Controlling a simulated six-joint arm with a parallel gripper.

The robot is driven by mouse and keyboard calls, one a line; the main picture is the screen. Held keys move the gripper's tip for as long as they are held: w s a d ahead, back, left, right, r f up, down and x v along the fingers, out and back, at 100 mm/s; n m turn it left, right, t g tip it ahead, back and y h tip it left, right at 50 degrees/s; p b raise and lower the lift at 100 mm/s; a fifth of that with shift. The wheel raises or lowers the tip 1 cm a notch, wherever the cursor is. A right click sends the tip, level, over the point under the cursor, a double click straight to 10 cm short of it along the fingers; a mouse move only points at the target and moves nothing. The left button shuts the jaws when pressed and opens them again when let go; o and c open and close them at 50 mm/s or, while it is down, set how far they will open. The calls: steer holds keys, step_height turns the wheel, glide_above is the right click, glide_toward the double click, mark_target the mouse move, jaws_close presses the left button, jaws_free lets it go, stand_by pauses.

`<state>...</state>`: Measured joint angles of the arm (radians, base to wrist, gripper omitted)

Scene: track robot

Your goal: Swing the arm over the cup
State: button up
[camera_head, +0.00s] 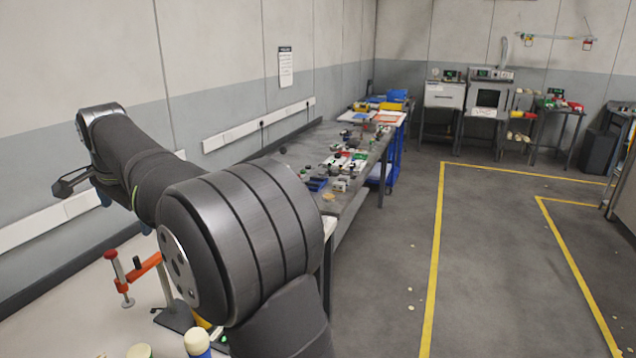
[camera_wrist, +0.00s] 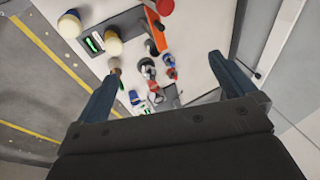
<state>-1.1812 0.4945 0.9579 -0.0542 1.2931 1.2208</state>
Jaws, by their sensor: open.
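I cannot clearly pick out a cup in either view. My gripper is open and empty in the wrist view (camera_wrist: 163,66), its two blue-grey fingers spread wide above the pale bench. In the head view only part of it (camera_head: 73,184) shows, far left beyond my raised arm. Two cream-topped round items, one at the upper left (camera_wrist: 69,24) and one beside it (camera_wrist: 105,40), lie beyond the left finger. Several small items show between the fingers. A blue item with a cream top (camera_head: 197,342) stands at the bottom of the head view; my arm hides part of the bench.
An orange clamp with a red knob (camera_head: 140,270) rises from the near bench (camera_head: 60,315). A long grey bench (camera_head: 345,190) with scattered parts runs along the wall (camera_head: 230,80). The floor (camera_head: 480,260) between yellow lines at right is largely open.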

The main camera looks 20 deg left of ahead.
steer(key=c, duration=1.3)
steer(key=shift+s+a+f, duration=0.1)
steer(key=shift+c, duration=1)
steer(key=s+a+f+n+y, duration=0.2)
steer(key=s+a+n+y, duration=0.2)
steer(key=s+a+y, duration=0.4)
steer(key=w+d+f+n+t+y, duration=0.3)
steer(key=w+d+f+n+t, duration=0.15)
steer(key=w+d+f, duration=0.4)
steer(key=n+g+y, duration=0.1)
steer(key=n+y, duration=0.1)
steer(key=n, duration=0.4)
glide_toward(138, 262)
steer(key=x, duration=1)
steer(key=shift+w+a, duration=0.1)
steer(key=shift+a, duration=0.3)
